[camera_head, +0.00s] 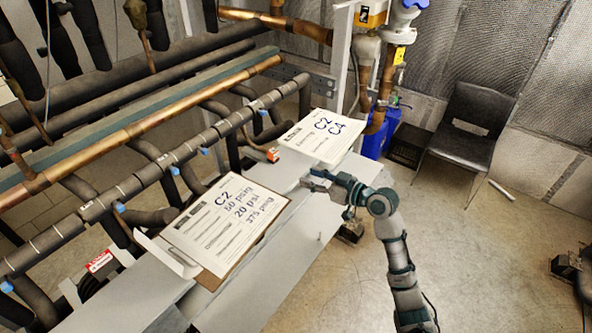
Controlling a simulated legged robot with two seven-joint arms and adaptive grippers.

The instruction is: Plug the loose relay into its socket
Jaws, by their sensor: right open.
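My right gripper (312,181) is open over the grey metal ledge, between the two white label sheets. Its arm comes in from the lower right. Nothing shows between its fingers. A small orange piece (272,155) sits by the ledge, up and to the left of the fingertips and apart from them. I cannot tell whether it is the relay. No socket can be made out for sure. My left gripper is not in view.
A clipboard sheet (222,226) lies on the near ledge and another white sheet (322,136) lies farther back. Insulated and copper pipes (137,128) fill the left. A black chair (468,137) stands at the back right. The floor right of my arm is mostly clear.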

